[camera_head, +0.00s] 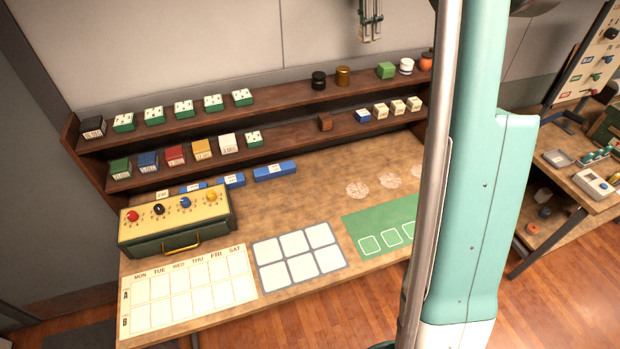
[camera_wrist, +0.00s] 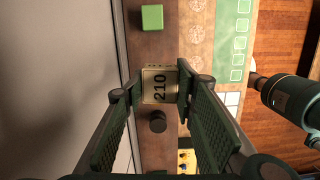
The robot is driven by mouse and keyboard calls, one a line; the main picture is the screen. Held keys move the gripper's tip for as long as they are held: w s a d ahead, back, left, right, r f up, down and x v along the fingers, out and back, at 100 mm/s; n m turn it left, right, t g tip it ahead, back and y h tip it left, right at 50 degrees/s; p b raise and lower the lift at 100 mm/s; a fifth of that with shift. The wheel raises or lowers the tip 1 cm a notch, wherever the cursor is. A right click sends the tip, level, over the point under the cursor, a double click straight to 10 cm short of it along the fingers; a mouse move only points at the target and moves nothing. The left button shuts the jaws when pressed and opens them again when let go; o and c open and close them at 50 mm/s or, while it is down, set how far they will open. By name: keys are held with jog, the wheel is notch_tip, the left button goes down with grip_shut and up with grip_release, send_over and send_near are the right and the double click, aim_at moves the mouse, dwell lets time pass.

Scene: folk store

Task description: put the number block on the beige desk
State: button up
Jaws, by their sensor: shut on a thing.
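In the wrist view my gripper (camera_wrist: 159,88) is shut on a beige number block (camera_wrist: 159,85). The block's face reads 210 and the digits run sideways. The two green-padded fingers are on opposite sides of the block, which is held over the back shelf. The beige desk (camera_head: 310,195) fills the middle of the head view, in front of two brown shelves. Narrow grey-green parts hang at the top of the head view; I cannot tell for sure whether they are my gripper, and the number block cannot be made out there.
A green block (camera_head: 386,70) and a black cylinder (camera_head: 318,80) stand on the upper shelf. The desk bears a yellow-topped control box (camera_head: 175,222), a calendar sheet (camera_head: 190,288), a six-cell mat (camera_head: 299,256) and a green mat (camera_head: 375,222). Bare desk shows between shelves and mats.

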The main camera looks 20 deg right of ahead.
jog(key=s+a+b, duration=0.6)
jog(key=s+a, duration=0.3)
jog(key=a, duration=0.1)
jog(key=b, duration=0.4)
send_over(331, 196)
notch_tip(331, 196, down, 42)
jog(key=shift+w+a+f+n, duration=0.1)
jog(key=shift+a+n, duration=0.15)
jog(key=shift+n, duration=0.15)
jog(key=shift+f+b, duration=0.55)
jog(key=shift+f, duration=2.55)
jog(key=shift+f, duration=0.1)
jog(key=shift+f+b, duration=0.3)
jog(key=shift+f, duration=1.5)
jog(key=shift+f, duration=0.2)
